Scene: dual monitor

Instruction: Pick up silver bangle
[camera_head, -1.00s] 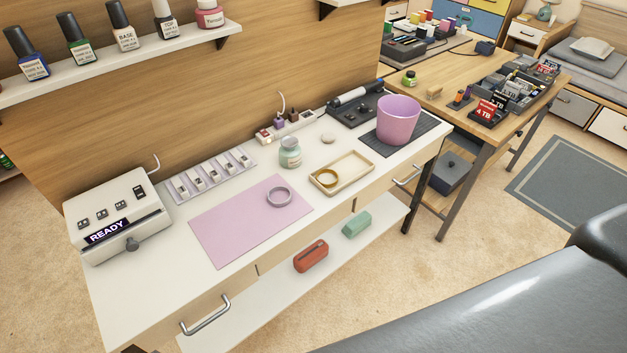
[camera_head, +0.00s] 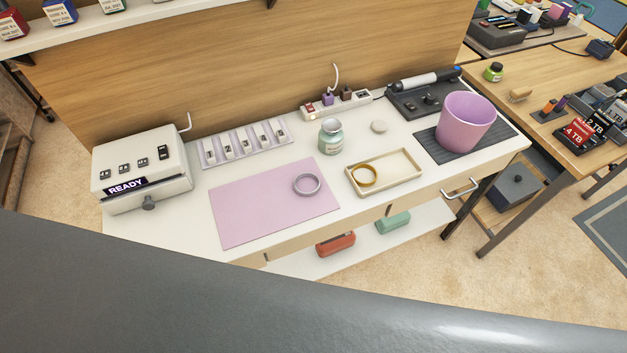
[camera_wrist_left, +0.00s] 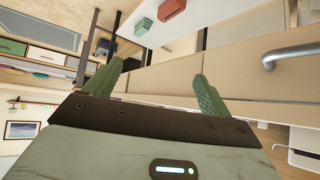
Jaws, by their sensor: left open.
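The silver bangle (camera_head: 307,184) lies flat on the pink mat (camera_head: 262,208), near the mat's right side on the white desk. My left gripper (camera_wrist_left: 155,82) shows only in the left wrist view. Its two green fingers are wide apart with nothing between them. It faces the drawer fronts and the lower shelf of the desk, and the bangle is not in that view. My right gripper is in neither view. A large grey surface covers the bottom of the head view and hides the desk's front left part.
A gold bangle (camera_head: 364,176) lies in a shallow tray (camera_head: 405,182) right of the mat. A glass jar (camera_head: 331,136) stands behind the mat. The white READY box (camera_head: 140,166) is at the left, a pink bin (camera_head: 466,122) at the right. A drawer handle (camera_wrist_left: 293,55) juts out.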

